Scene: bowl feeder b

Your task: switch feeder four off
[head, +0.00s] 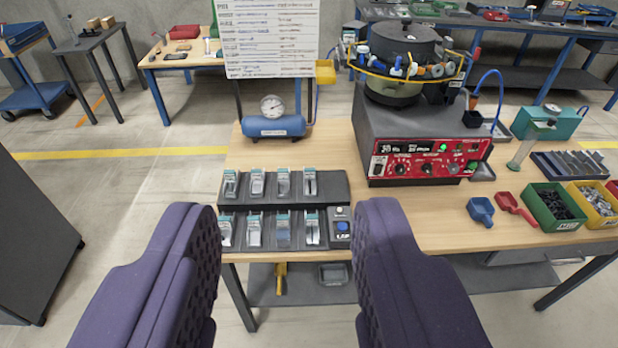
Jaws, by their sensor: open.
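A bowl feeder with a dark round bowl (402,50) sits on a grey base on the wooden table, right of centre. Its red control panel (425,167) faces me, with lit displays, several knobs and a lit green lamp (443,149).
A black rack (340,187) of small silver-and-teal items lies between my fingers. A blue air tank with gauge (273,127) stands behind it. A blue scoop (480,211), a red scoop and green and yellow bins (553,207) are at right. Bare tabletop lies before the panel.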

